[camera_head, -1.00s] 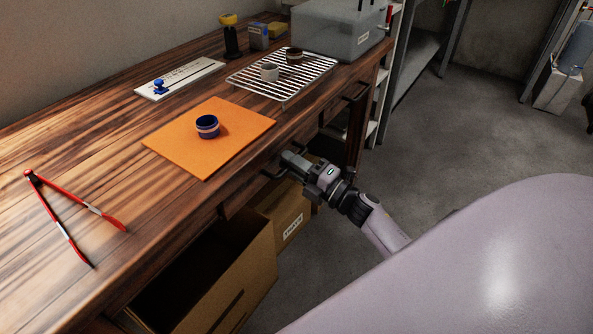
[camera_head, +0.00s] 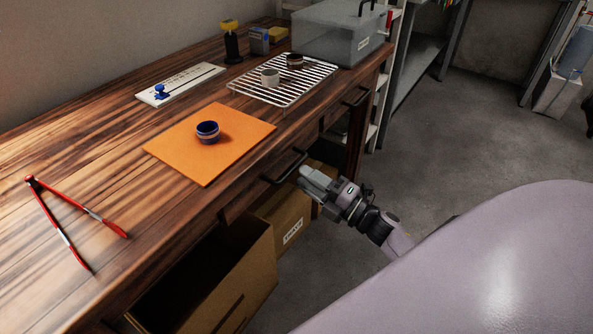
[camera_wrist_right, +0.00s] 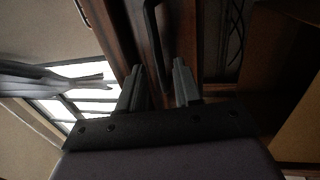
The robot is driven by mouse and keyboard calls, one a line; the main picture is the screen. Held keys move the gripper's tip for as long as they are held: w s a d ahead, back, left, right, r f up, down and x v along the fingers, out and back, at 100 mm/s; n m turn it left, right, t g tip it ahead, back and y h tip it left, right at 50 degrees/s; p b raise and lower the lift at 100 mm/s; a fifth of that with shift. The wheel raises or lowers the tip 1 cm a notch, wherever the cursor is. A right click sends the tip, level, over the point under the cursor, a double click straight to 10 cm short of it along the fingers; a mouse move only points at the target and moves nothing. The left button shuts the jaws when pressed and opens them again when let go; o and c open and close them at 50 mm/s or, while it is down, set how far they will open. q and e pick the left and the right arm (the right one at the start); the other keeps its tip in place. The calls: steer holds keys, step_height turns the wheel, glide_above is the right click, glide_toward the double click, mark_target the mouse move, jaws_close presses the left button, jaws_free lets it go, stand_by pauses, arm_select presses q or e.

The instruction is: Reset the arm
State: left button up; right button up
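My right gripper (camera_head: 309,178) is in front of the wooden desk, just right of a dark drawer handle (camera_head: 285,168). My left gripper is not in the head view.
On the desk (camera_head: 110,150) lie an orange mat (camera_head: 180,157) with a blue-banded cup (camera_head: 207,132), red-handled tongs (camera_head: 75,205) and a wire rack (camera_head: 255,92) with two small cups. An open cardboard box (camera_head: 220,280) sits below.

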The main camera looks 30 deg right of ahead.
steer(key=shift+v, duration=0.95)
